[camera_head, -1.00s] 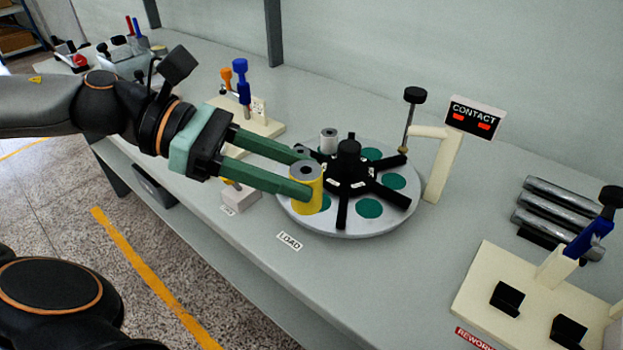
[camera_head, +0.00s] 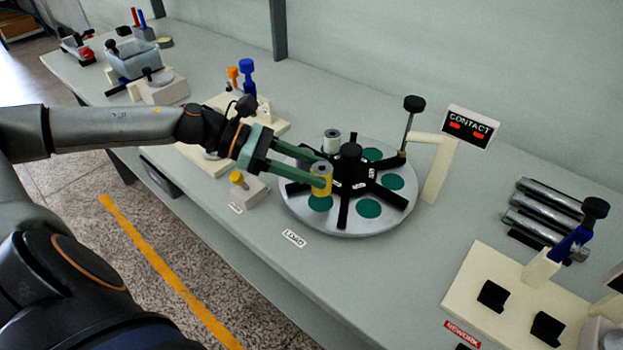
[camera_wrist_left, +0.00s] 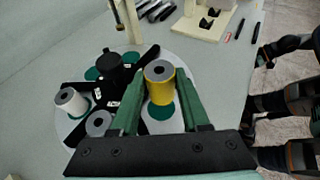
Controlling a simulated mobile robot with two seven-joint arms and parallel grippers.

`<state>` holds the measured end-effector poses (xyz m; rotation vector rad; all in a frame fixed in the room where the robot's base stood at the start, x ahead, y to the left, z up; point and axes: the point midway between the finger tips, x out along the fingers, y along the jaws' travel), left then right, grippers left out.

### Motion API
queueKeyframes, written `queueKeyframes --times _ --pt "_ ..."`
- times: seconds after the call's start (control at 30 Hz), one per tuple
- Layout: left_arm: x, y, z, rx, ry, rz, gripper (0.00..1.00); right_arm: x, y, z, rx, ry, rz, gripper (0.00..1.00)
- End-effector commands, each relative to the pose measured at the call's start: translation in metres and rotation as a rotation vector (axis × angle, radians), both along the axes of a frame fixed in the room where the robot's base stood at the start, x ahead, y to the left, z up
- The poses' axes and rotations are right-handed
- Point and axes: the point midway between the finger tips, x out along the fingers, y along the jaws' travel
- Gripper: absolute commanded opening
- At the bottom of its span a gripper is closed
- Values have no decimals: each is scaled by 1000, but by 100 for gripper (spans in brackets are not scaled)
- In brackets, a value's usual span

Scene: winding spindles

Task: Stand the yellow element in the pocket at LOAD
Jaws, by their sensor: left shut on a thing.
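The yellow element (camera_head: 321,181) is a short upright cylinder with a grey top and a dark centre hole. My left gripper (camera_head: 316,170) is shut on it, with the green fingers on either side. It is over the round grey turntable (camera_head: 372,228), just behind the green pocket (camera_head: 320,203) nearest the LOAD label (camera_head: 293,238). In the left wrist view the yellow element (camera_wrist_left: 161,91) stands between the fingertips and partly covers that green pocket (camera_wrist_left: 161,111). I cannot tell whether its base touches the turntable. My right gripper is not in view.
A black hub with spokes (camera_head: 350,170) divides the turntable. A white-grey spindle (camera_head: 331,141) stands at its back; another grey-topped one (camera_wrist_left: 98,123) is beside my left finger. A CONTACT post (camera_head: 437,172) is right of the turntable. A small block (camera_head: 250,190) is left.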

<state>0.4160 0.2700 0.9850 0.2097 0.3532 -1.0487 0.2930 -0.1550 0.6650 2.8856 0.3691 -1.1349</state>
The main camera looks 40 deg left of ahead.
Motion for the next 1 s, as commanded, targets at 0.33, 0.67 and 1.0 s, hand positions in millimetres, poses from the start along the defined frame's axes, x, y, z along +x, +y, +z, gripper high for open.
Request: queueKeyframes --times 0.33,0.67,1.0 --pt "5 2 -30 -3 3 2 0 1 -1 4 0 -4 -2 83" --pt "4 2 -38 0 1 0 0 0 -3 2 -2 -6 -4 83" --pt "4 2 -40 0 1 0 73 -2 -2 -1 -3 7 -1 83"
